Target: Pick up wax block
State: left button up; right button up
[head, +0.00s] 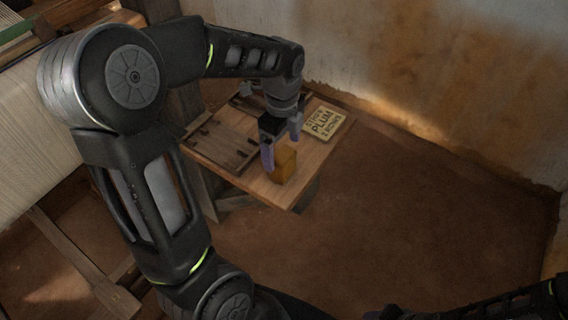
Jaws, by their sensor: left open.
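The wax block (285,167) is a small orange-brown block standing near the front corner of a small wooden table (262,186) in the head view. My left gripper (279,150) reaches down over the table, open, with its fingers at the block. One finger shows at the block's left side and the other near its top right. I cannot tell whether the fingers touch it. Part of the block's upper side is hidden by the gripper. My right gripper is not clearly in view; only part of a dark arm shows at the bottom right.
A yellow card with the word PLUM (323,122) lies at the table's right. A dark wooden slatted tray (222,142) lies to the left of the gripper. The loom with pale cloth (30,140) stands at the left. The earthen floor on the right is clear up to the wall.

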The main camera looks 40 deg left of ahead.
pick_arm(q)
jog(key=shift+f, duration=0.5)
jog(key=shift+f, duration=0.1)
notch_tip(320, 180, down, 5)
jog(key=shift+d+f, duration=0.1)
jog(key=shift+c, duration=0.3)
jog(key=c, duration=1.7)
